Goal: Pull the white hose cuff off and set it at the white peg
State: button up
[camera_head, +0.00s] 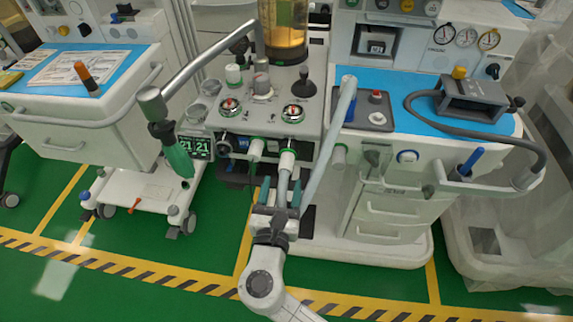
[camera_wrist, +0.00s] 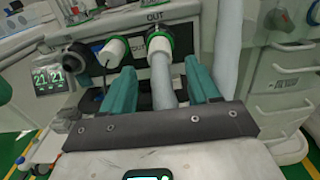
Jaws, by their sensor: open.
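A white hose cuff (camera_head: 287,160) with a green ring sits on the right-hand port of the machine's front. It also shows in the wrist view (camera_wrist: 159,45), with a pale hose (camera_wrist: 163,85) running down from it. My gripper (camera_head: 279,188) is open below the cuff. In the wrist view, its two teal fingers (camera_wrist: 158,67) stand either side of the hose, apart from it as far as I can tell.
A second white cuff (camera_head: 256,149) sits on the port just left. A thick pale tube (camera_head: 328,140) slants down close to the right of my gripper. A drawer cart (camera_head: 390,208) stands right, a wheeled base (camera_head: 140,190) left. Green floor in front is open.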

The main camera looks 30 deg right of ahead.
aim_at(285, 173)
jog(key=shift+b+x, duration=0.3)
jog(key=shift+x, duration=2.95)
jog(key=shift+p, duration=0.35)
grip_shut()
jog(key=shift+s+a, duration=0.1)
jog(key=shift+s, duration=0.1)
jog(key=shift+p+v, duration=1.05)
jog(key=shift+v, duration=1.75)
